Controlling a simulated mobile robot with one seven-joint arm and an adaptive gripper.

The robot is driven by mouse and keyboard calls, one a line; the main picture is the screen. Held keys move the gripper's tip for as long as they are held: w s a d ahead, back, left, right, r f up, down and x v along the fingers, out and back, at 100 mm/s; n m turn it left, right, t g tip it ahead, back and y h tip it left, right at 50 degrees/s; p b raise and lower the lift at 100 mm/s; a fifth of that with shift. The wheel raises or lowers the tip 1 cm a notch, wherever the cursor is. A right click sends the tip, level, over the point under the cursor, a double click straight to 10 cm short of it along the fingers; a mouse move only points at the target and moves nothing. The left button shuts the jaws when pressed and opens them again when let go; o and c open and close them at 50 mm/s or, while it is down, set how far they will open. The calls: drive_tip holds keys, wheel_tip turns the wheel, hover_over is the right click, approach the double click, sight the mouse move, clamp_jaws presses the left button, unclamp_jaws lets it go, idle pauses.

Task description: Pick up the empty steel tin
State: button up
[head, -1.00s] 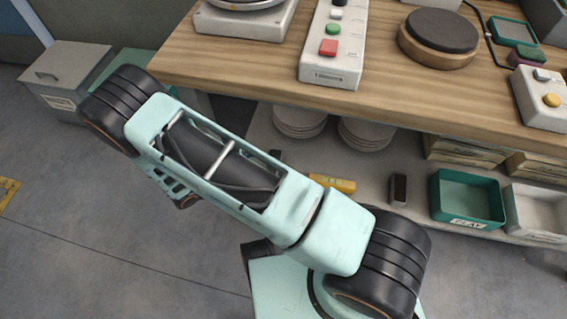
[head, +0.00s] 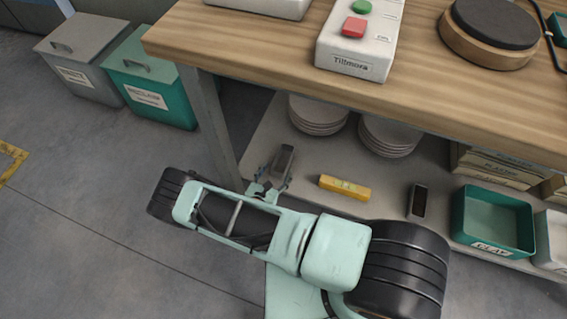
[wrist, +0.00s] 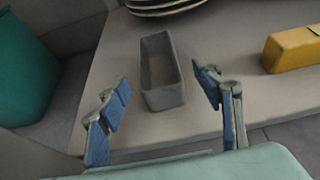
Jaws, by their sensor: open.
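The empty steel tin (wrist: 163,93) is a grey, narrow, open-topped box standing on the low shelf in the wrist view. I see into it and it looks empty. In the head view the tin (head: 284,160) is at the shelf's left end, partly behind my gripper (head: 266,184). In the wrist view my gripper (wrist: 163,84) is open, with one blue-padded finger towards each side of the tin. The fingers are at the tin's near end and do not appear to touch it.
A yellow spirit level (head: 345,187) lies right of the tin. Plate stacks (head: 318,114) stand behind. A dark box (head: 417,200) and green clay tray (head: 492,222) are further right. The wooden tabletop (head: 270,62) overhangs the shelf. A table leg (head: 212,125) stands left.

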sight(282, 167)
drive_tip(key=b+x, duration=0.2)
drive_tip(key=x, duration=0.4)
drive_tip(key=shift+w+f+b, duration=0.1)
drive_tip(key=shift+f+b, duration=0.2)
drive_tip(key=shift+b, duration=0.05)
drive_tip(key=shift+r, duration=0.1)
drive_tip(key=c, duration=1.4)
drive_tip(key=shift+o, duration=0.2)
drive_tip(key=shift+r, duration=0.15)
